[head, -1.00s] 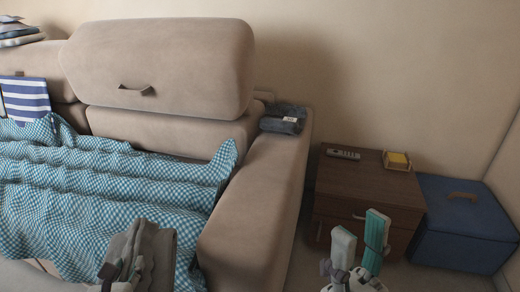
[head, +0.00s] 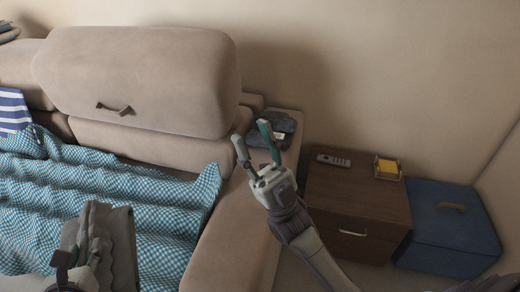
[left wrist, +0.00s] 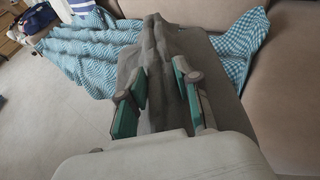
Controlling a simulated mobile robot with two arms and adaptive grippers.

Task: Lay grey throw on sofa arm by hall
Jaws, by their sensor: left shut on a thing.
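The grey throw (head: 112,240) hangs folded from my left gripper (head: 78,262) at the lower left of the head view. In the left wrist view, the grey throw (left wrist: 165,60) is between the green-padded fingers of my left gripper (left wrist: 160,100). The beige sofa arm (head: 238,240) runs along the sofa's right end, to the right of the throw. My right gripper (head: 254,142) is over the far part of that arm, its two fingers apart with nothing between them. A dark blue-grey folded cloth (head: 286,124) lies behind it on the arm, partly hidden.
A blue-and-white checked blanket (head: 120,200) covers the seat. A striped cloth (head: 14,112) is at the left. Right of the arm stand a brown cabinet (head: 355,205) with a remote (head: 334,160) and a yellow-topped box (head: 388,168), and a blue box (head: 450,235).

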